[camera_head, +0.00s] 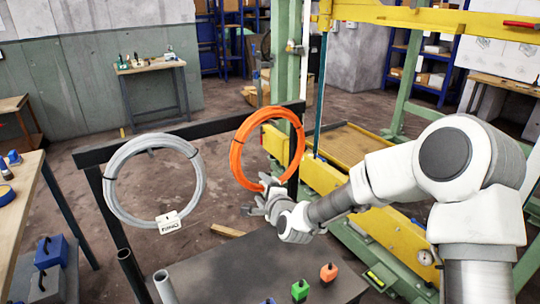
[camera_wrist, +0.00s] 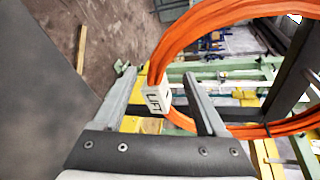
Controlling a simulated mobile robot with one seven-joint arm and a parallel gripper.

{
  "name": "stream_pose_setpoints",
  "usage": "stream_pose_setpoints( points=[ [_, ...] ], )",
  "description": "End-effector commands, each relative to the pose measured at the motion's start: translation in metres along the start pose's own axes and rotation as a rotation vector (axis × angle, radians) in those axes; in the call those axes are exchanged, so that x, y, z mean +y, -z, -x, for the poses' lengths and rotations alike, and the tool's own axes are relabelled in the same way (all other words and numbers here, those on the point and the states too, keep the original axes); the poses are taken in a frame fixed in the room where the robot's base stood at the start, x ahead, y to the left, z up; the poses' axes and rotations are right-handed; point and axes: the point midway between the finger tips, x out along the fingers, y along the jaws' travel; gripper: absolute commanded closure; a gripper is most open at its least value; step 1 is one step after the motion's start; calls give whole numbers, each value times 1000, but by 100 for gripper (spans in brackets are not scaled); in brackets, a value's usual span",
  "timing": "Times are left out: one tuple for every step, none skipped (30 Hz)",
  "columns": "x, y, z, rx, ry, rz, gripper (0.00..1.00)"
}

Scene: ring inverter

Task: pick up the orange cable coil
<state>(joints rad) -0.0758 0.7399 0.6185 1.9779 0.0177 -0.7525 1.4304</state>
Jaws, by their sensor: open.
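The orange cable coil (camera_head: 237,158) is a large upright ring with dark ties, hanging at the right end of a black rack. In the wrist view the coil (camera_wrist: 184,38) arcs across the upper right, and a white tag marked "LIFT" (camera_wrist: 155,99) sits on its lower part. My gripper (camera_head: 264,194) is at the coil's lower edge in the head view. In the wrist view my gripper (camera_wrist: 160,76) is open, with the tag and a piece of the coil showing between its two fingers. I cannot tell whether a finger touches the coil.
A grey cable coil (camera_head: 109,184) with a white tag (camera_head: 170,222) hangs on the rack (camera_head: 205,126) to the left. A dark table (camera_head: 240,270) below carries green and orange blocks. A yellow and green machine frame (camera_head: 400,235) stands close on the right.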

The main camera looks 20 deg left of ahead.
Motion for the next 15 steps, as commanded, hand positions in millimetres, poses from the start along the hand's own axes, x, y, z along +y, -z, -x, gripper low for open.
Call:
stream_pose_setpoints(
  points=[
    [1, 0, -5, 0, -1, 0, 26],
    [1, 0, -7, 0, -1, 0, 26],
    [0, 0, -9, 1, -1, 0, 26],
    [0, 1, -10, 1, -1, 0, 26],
    [0, 0, -11, 1, -1, 0, 26],
    [0, 0, -11, 1, -1, 0, 26],
    [0, 0, -11, 1, -1, 0, 26],
    [0, 0, -11, 1, -1, 0, 26],
    [0, 0, -11, 1, -1, 0, 26],
    [0, 0, -11, 1, -1, 0, 26],
    [0, 0, -11, 1, -1, 0, 26],
    [0, 0, -11, 1, -1, 0, 31],
    [0, 0, -11, 1, -1, 0, 37],
    [0, 0, -11, 1, -1, 0, 42],
    [0, 0, -11, 1, -1, 0, 49]
  ],
)
